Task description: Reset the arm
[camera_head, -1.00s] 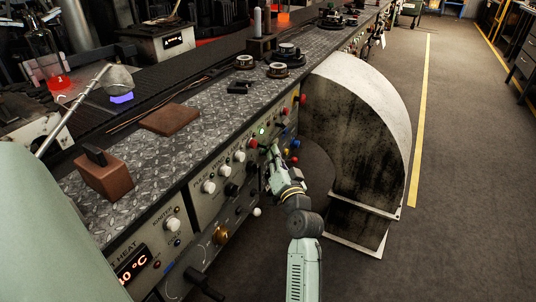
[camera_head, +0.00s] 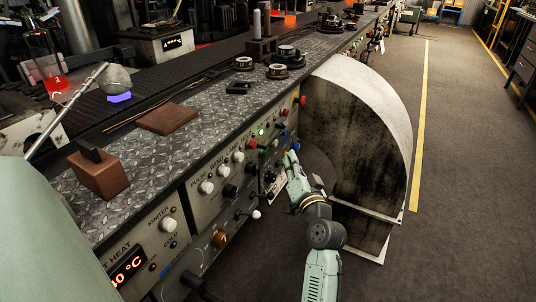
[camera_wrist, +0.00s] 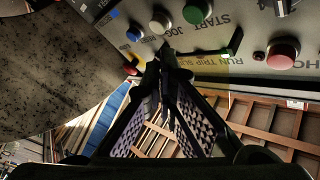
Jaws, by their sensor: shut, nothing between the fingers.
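My gripper (camera_head: 291,156) is in front of the machine's control panel (camera_head: 236,173), near the right end of the row of buttons. In the wrist view my gripper (camera_wrist: 165,62) has its two fingers together at the tips with nothing between them. Beyond the tips in the wrist view are a green button (camera_wrist: 197,12), a red button (camera_wrist: 284,48) and a small blue button (camera_wrist: 134,34). Whether the tips touch the panel I cannot tell; they look apart from it in the head view.
A large curved metal guard (camera_head: 352,120) stands close to the right of my gripper. Knobs and a white-ended lever (camera_head: 256,214) stick out of the panel. A brown block (camera_head: 99,173) lies on the bench top. Open floor (camera_head: 470,190) is to the right.

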